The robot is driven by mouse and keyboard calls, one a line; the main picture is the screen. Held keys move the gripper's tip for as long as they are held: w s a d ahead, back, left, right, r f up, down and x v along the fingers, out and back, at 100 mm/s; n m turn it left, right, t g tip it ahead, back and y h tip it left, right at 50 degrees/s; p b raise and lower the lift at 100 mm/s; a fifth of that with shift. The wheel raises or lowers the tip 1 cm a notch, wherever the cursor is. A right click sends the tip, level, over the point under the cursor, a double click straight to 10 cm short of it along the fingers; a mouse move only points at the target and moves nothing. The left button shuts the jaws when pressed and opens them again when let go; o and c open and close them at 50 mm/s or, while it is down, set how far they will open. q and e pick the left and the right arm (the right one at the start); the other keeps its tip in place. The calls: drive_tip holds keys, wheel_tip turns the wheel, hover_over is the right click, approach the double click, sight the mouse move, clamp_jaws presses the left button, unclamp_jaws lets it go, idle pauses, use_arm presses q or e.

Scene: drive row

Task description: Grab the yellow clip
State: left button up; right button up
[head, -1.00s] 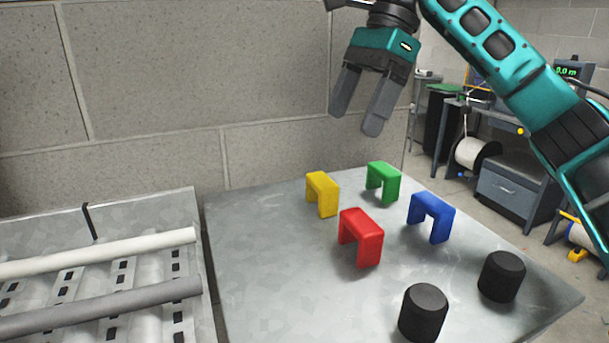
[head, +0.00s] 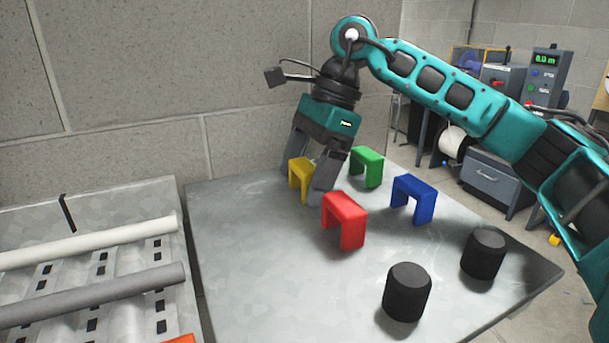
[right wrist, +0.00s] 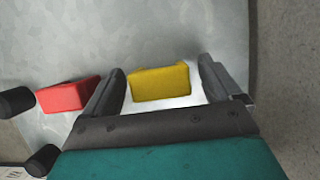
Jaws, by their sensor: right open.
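The yellow clip (head: 298,175) stands on the grey metal table, partly hidden behind a finger of my right gripper in the head view. My right gripper (head: 308,180) is open and points down over the clip. In the right wrist view the yellow clip (right wrist: 159,83) lies between the two spread fingers of the right gripper (right wrist: 165,88). A gap shows on both sides, wider on the right. I cannot tell how far down the fingertips reach along the clip. My left gripper is not in view.
The red clip (head: 345,217) stands close in front of the right gripper. The green clip (head: 366,166) and blue clip (head: 414,197) stand to the right. Two black cylinders (head: 407,291) (head: 483,253) stand nearer. A block wall (head: 180,70) rises behind. The table's left part (head: 240,270) is clear.

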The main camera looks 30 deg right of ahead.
drive_tip(key=shift+f, duration=0.1)
drive_tip(key=c, duration=1)
